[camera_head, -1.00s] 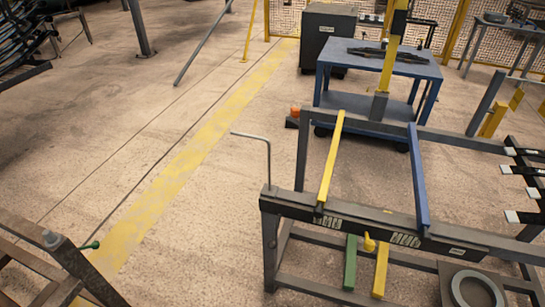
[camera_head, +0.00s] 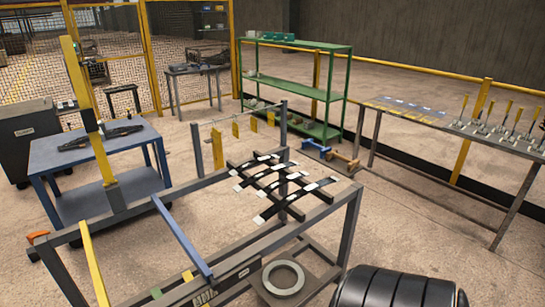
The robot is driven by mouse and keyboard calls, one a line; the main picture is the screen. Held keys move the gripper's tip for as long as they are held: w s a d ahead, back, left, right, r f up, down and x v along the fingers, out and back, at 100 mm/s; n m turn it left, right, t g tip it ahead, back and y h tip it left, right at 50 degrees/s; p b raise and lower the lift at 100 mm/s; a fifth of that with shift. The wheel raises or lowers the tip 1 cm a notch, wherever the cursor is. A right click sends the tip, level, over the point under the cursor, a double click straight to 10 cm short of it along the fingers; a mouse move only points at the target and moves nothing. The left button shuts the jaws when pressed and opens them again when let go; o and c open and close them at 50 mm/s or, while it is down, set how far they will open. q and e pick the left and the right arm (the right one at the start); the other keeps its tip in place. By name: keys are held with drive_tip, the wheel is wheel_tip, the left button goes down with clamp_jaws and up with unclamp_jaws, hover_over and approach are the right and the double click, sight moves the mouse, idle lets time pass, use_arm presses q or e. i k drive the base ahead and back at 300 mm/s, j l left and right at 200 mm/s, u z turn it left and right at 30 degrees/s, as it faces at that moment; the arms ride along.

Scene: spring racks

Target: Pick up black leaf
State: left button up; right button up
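Several black leaves (camera_head: 268,181) with white tags on their ends lie across the right part of a grey metal rack (camera_head: 345,205). Some of the leaves cross over others. Two dark, flat pieces (camera_head: 122,131) lie on the blue cart at the left; I cannot tell whether they are leaves too. Neither of my grippers is in view.
The rack also carries a yellow bar (camera_head: 93,262) and a blue bar (camera_head: 183,238). A blue cart (camera_head: 60,150) stands at the left, a green shelf (camera_head: 300,90) at the back. A long table (camera_head: 425,118) with tools runs along the right.

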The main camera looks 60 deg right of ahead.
sight(261, 218)
drive_tip(key=z, duration=2)
drive_tip(key=i+l+u, duration=0.25)
drive_tip(key=i+l, duration=0.35)
drive_tip(key=i+l+u, duration=0.25)
drive_tip(key=i+l, duration=0.3)
drive_tip(key=l, duration=0.25)
